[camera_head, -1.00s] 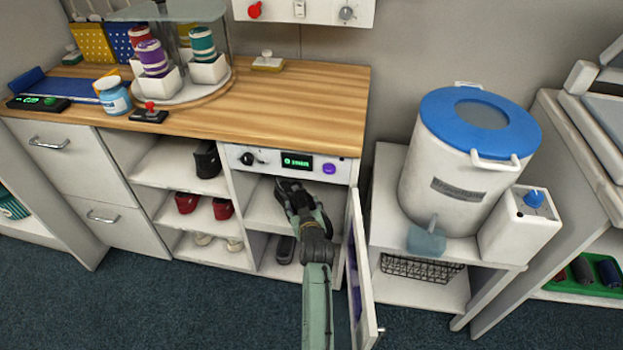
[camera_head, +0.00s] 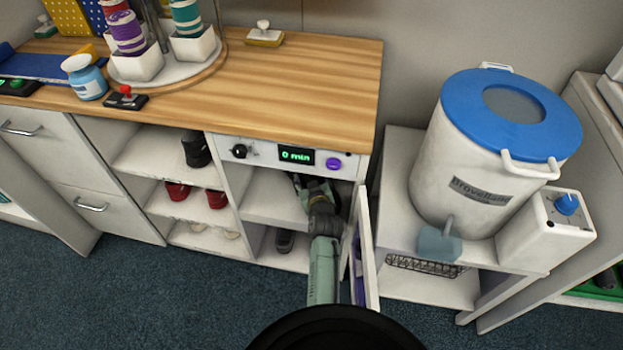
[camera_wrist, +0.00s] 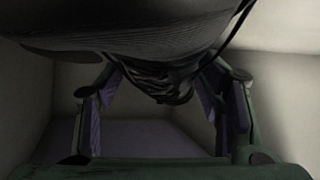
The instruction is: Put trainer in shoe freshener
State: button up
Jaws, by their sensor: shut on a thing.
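The shoe freshener is the cabinet bay under the control panel (camera_head: 282,155), which reads "0 min". Its door (camera_head: 363,250) stands open to the right. My gripper (camera_head: 308,188) reaches into the upper compartment (camera_head: 262,203) of this bay. In the wrist view my gripper (camera_wrist: 160,82) is shut on a dark trainer (camera_wrist: 150,35), which fills the top of the picture between and above the fingers. Pale walls lie on both sides, with a purplish floor below. In the head view the trainer is largely hidden by my gripper, and I cannot tell whether it touches the floor.
A dark shoe (camera_head: 285,240) sits in the compartment below. The left shelves hold a black shoe (camera_head: 195,148) and red shoes (camera_head: 177,191). A white drum with a blue lid (camera_head: 512,115) stands on a stand to the right. The open door is close beside my arm.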

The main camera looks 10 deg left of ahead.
jog(key=o, duration=1.4)
jog(key=shift+o, duration=0.2)
